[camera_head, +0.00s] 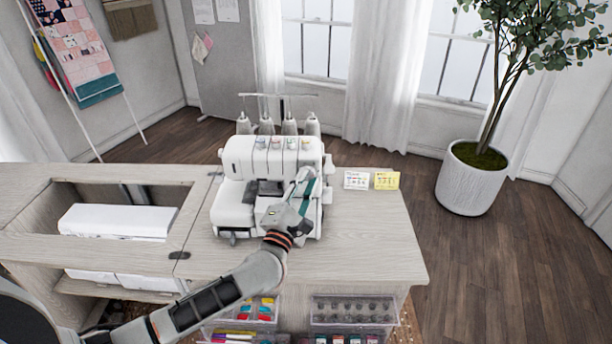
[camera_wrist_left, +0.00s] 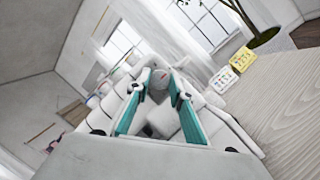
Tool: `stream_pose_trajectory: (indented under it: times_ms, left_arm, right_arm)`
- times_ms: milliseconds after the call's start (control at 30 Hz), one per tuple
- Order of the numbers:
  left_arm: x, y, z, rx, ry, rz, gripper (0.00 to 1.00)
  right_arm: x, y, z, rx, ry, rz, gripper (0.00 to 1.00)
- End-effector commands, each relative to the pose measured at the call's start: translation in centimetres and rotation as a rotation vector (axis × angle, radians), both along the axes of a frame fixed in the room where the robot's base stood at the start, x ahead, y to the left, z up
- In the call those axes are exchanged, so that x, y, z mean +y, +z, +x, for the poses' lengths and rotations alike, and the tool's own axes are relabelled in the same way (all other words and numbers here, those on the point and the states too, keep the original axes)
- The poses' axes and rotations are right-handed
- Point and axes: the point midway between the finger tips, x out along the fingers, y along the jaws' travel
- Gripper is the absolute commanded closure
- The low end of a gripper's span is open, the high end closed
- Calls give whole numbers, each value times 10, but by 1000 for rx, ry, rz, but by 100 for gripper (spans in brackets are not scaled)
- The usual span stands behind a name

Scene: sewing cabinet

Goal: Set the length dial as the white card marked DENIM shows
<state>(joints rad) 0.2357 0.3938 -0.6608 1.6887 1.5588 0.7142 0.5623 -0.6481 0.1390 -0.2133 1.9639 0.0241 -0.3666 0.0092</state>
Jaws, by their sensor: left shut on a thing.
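A white overlock sewing machine (camera_head: 234,197) stands on the wooden cabinet top. My left gripper (camera_head: 304,186), with teal finger pads, reaches to the right part of the machine's front. In the left wrist view, its fingertips (camera_wrist_left: 161,80) close around a small pale knob (camera_wrist_left: 160,77), apparently the length dial. The dial's marks and setting cannot be read, and the gripper hides it in the head view. The white card (camera_head: 356,180) stands right of the machine and also shows in the wrist view (camera_wrist_left: 221,80). Its print is too small to read. My right gripper is out of view.
A yellow card (camera_head: 387,181) stands beside the white one. A white machine (camera_head: 117,222) sits in the cabinet's recess at left. Thread cones (camera_head: 289,127) rise behind the overlock machine. The cabinet top's right front (camera_head: 375,245) is clear. Drawers with supplies (camera_head: 352,309) show below.

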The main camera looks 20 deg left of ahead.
Motion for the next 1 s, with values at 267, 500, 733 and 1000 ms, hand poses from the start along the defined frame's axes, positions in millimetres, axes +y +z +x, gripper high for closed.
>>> stream_pose_trajectory:
  times_ms: [267,500,733,1000]
  left_arm:
    - [0,-1,0,4,0,14,100]
    - [0,-1,0,4,0,14,73]
    - [0,-1,0,4,0,12,62]
    - [0,-2,-7,5,-1,12,62]
  right_arm:
    - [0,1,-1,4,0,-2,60]
    - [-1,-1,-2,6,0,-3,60]
    - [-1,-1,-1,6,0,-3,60]
    - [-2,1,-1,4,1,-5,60]
